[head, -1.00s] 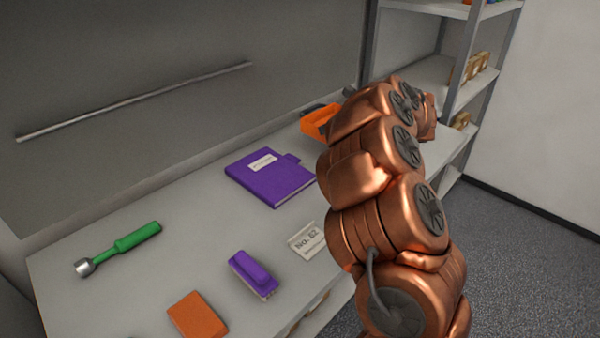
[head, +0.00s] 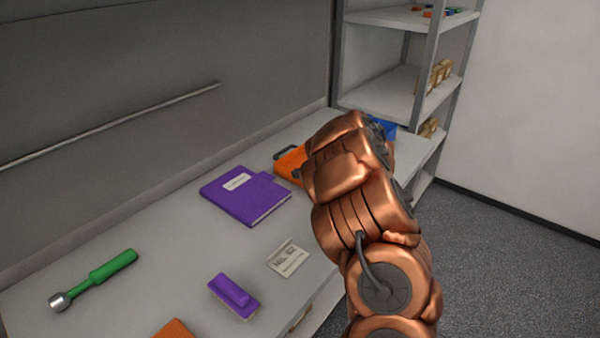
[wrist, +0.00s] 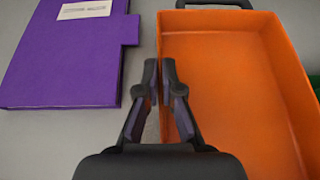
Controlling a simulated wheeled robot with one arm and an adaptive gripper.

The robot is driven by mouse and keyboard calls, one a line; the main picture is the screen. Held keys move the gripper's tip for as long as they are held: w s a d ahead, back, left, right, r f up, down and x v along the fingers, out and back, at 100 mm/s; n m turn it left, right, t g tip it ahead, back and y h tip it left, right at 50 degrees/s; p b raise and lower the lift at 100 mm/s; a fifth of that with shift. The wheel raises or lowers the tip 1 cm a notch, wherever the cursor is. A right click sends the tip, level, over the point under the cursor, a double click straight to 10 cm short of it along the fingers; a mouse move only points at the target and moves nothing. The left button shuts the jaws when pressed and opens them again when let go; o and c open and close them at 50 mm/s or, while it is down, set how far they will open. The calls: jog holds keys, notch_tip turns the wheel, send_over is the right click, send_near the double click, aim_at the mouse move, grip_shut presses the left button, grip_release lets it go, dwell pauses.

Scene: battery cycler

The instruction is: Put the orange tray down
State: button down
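The orange tray (head: 288,162) is at the far part of the bench, right of the purple notebook, partly hidden behind my arm. In the wrist view the tray (wrist: 235,110) is empty where it shows, with a black handle at its far end. My gripper (wrist: 159,70) has its fingertips close together on either side of the tray's left wall, shut on it. The tray sits at or very close to the bench top; its underside is hidden. The fingers are hidden in the head view.
The purple notebook (head: 245,195) lies left of the tray with a gap of bare bench. A label card (head: 288,259), purple block (head: 234,296) and green-handled tool (head: 95,280) lie nearer. A blue object (head: 382,128) shows behind my arm. Shelves (head: 390,85) stand beyond.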

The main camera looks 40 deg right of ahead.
jog(key=shift+f+b, duration=0.15)
jog(key=shift+b, duration=0.15)
jog(key=c, duration=1.3)
grip_release()
jog(key=shift+r+p, duration=0.2)
jog(key=shift+p, duration=0.1)
jog(key=b+v, duration=0.3)
jog(key=v, duration=0.8)
jog(key=shift+f, duration=0.15)
jog(key=shift+s+r, duration=0.35)
jog(key=shift+s, duration=0.15)
